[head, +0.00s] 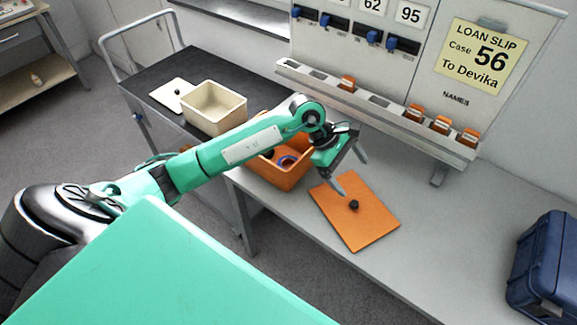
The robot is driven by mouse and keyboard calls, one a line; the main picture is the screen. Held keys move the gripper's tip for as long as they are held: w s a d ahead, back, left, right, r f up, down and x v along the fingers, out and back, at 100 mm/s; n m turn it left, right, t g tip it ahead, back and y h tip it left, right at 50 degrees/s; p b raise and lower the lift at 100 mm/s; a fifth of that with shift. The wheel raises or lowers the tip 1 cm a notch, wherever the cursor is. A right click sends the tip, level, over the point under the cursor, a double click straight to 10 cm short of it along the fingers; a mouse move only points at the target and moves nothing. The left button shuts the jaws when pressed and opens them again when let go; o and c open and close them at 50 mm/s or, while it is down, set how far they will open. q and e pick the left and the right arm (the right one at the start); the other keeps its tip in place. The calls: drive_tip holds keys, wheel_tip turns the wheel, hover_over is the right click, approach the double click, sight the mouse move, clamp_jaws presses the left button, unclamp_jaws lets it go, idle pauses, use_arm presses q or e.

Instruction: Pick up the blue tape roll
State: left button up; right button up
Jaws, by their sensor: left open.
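A blue ring that looks like the tape roll (288,161) lies inside the open orange box (291,181) on the table's left end. A dark item lies beside it in the box. My left arm passes over the box and hides part of its inside. My left gripper (350,172) is open and empty, right of the box and above the table near the orange lid. My right gripper is not in view.
An orange lid (372,222) with a black knob lies on the grey table (460,225). A cream box (215,106) and its lid (172,95) are on a dark cart top. A board with a slotted rail stands behind. A dark blue case (546,262) is at right.

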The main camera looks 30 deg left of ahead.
use_arm(q)
drive_tip(key=w+a+m+y, duration=0.15)
drive_tip(key=a+y, duration=0.35)
drive_tip(key=a, duration=0.5)
drive_tip(key=g+y, duration=0.1)
drive_tip(key=y, duration=0.3)
approach(289, 163)
wheel_tip(289, 163, down, 4)
drive_tip(key=shift+w+a+r+p, duration=0.15)
drive_tip(key=shift+r+p, duration=0.1)
drive_tip(key=shift+p, duration=0.65)
drive_tip(key=f, duration=0.1)
drive_tip(key=f+p, duration=0.1)
drive_tip(key=f, duration=0.1)
drive_tip(key=f+p, duration=0.1)
drive_tip(key=shift+a+f, duration=0.3)
drive_tip(key=shift+a, duration=0.05)
drive_tip(key=shift+f, duration=0.3)
drive_tip(key=c, duration=1.1)
